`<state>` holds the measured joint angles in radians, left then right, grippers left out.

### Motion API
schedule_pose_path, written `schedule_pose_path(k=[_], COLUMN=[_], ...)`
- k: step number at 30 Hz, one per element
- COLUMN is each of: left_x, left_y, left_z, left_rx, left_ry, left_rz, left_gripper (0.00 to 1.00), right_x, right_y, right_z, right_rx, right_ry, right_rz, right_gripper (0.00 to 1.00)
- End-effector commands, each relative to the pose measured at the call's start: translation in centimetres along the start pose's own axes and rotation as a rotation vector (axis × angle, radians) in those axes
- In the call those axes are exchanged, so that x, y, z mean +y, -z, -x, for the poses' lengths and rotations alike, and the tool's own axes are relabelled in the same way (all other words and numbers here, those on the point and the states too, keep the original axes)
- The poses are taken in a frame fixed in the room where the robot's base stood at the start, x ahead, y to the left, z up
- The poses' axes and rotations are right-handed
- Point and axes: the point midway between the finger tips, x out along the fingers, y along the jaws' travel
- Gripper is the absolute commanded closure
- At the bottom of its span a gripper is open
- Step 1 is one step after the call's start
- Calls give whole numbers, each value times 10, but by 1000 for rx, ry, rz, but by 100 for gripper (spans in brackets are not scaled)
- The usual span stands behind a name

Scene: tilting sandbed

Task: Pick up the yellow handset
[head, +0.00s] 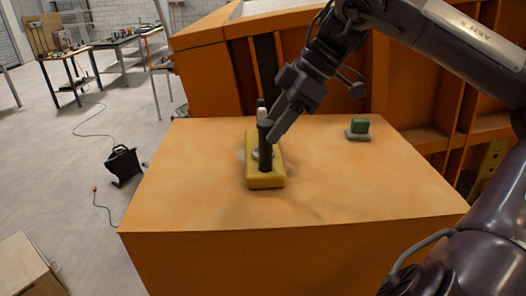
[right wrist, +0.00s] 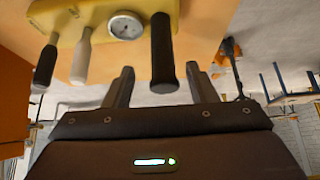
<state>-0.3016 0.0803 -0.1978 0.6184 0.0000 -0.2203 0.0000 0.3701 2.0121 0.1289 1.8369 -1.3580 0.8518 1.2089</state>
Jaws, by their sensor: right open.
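The yellow handset (head: 265,182) lies on the orange table. It also shows at the top of the right wrist view (right wrist: 190,12), with a round gauge (right wrist: 126,26), a thick black handle (right wrist: 162,50), a pale lever (right wrist: 82,55) and another black knob (right wrist: 45,68). My right gripper (head: 272,132) is over the handset in the head view and hides part of it. In the right wrist view its two fingers (right wrist: 159,74) are apart, and the black handle's end appears between them. I cannot tell whether they touch it. My left gripper is not in view.
The orange table top (head: 190,190) is mostly clear around the handset. A green block (head: 359,126) on a grey base sits at its back right. A tall orange structure (head: 208,75) stands behind. A black object (head: 123,163) with a cable lies on the floor at left.

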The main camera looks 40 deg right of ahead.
Motion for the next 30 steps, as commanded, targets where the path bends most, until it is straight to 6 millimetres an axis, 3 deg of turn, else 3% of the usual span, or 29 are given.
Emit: schedule_pose_path(k=[9,17,28,30], left_x=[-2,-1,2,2], left_y=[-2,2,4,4], left_z=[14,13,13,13], left_rx=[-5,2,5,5], left_ry=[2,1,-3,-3], left_rz=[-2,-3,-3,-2], left_gripper=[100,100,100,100], right_x=[-5,-5,-4,-4], right_y=[0,0,0,-1], right_z=[-40,-42,-42,-42], right_rx=[1,0,0,0], right_ry=[2,0,0,0], right_rz=[1,1,1,1], right_gripper=[48,50,98,100])
